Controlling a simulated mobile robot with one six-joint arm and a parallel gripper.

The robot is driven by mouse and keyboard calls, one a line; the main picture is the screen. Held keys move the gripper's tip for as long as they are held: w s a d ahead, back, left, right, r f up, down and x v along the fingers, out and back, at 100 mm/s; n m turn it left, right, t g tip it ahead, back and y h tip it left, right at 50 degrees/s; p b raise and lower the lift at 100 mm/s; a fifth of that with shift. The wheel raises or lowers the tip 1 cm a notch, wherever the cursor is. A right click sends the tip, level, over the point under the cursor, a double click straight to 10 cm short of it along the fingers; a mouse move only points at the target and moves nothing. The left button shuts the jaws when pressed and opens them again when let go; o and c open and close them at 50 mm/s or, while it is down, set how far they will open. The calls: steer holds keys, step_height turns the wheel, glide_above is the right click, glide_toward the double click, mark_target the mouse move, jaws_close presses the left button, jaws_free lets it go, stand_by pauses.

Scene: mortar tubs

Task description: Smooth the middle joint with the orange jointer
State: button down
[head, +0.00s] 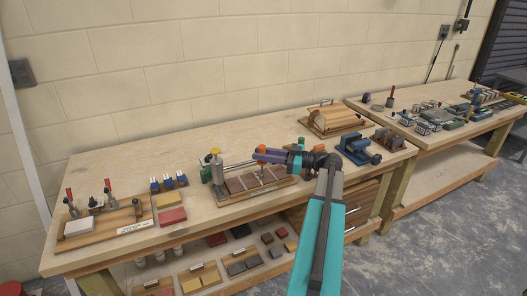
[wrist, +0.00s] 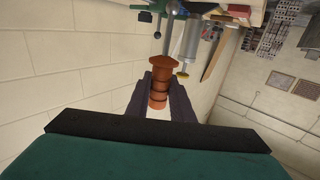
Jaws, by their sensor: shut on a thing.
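My gripper (head: 270,156) has purple fingers and is above the brick panel (head: 245,187) on the near bench. It is shut on the orange jointer (wrist: 160,90), gripping its handle between both fingers. In the wrist view a thin grey shank (wrist: 168,28) runs from the jointer's orange collar toward the top edge. The panel shows brown bricks with pale joints between them, set in a wooden frame. I cannot tell whether the jointer touches a joint.
A grey cylinder with a yellow top (head: 216,167) stands at the panel's left end, beside a green item (head: 205,173). A blue vise-like tool (head: 357,149) and a wooden rack (head: 333,121) are to the right. Blue items (head: 168,184) stand left. Bare bench lies behind the panel.

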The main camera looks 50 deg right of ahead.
mark_target(262, 162)
steer(key=shift+f, duration=1.5)
steer(key=shift+b, duration=0.7)
steer(key=shift+f+b, duration=0.45)
steer(key=shift+b, duration=0.1)
stand_by(1.1)
steer(key=shift+w+d+f+b, duration=0.1)
steer(key=shift+w+d+b, duration=0.1)
steer(key=shift+w+b, duration=0.25)
steer(key=shift+w+d, duration=0.1)
steer(key=shift+w, duration=0.1)
steer(key=shift+w+d+b, duration=0.1)
steer(key=shift+w+b, duration=0.1)
steer(key=shift+b, duration=0.2)
steer(key=shift+w+d+b, duration=0.15)
steer(key=shift+w+b, duration=0.25)
steer(key=shift+w, duration=0.05)
